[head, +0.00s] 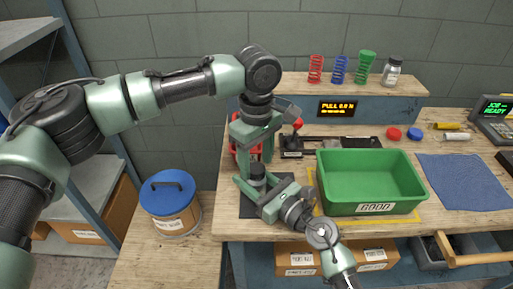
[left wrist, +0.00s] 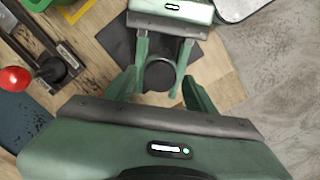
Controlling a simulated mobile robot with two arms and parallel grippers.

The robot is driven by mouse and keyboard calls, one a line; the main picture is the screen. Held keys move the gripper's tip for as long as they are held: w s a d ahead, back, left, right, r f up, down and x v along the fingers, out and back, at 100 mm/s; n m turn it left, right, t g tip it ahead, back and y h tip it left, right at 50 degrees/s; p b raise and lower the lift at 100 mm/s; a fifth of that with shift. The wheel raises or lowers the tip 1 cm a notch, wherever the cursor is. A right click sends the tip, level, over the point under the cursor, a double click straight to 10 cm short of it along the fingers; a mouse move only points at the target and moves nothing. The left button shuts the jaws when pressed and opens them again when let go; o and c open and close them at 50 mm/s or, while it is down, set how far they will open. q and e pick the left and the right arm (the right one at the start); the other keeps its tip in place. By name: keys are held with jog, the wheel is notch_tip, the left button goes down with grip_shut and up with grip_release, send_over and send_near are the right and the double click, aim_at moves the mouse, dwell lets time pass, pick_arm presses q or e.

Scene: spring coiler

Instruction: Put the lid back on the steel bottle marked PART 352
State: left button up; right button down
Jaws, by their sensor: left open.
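A dark round top (left wrist: 160,75), which looks like the lid on the bottle, shows above a black mat (left wrist: 117,45). In the head view the same dark cylinder (head: 257,172) stands over the mat. The bottle's wall and its PART 352 mark are hidden. My right gripper (left wrist: 162,66) reaches in low from the front with one finger on each side of the bottle, seemingly shut on it; it also shows in the head view (head: 262,188). My left gripper (head: 256,152) points down above it, open and empty; its spread fingers show in the left wrist view (left wrist: 163,92).
A green GOOD bin (head: 372,168) stands right of the grippers. A lever with a red knob (head: 298,124) is behind them. A glass jar (head: 391,72) and coloured springs (head: 340,69) are on the back shelf. A blue cloth (head: 463,180) lies at the right.

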pick_arm(q)
jog(key=shift+f, duration=0.5)
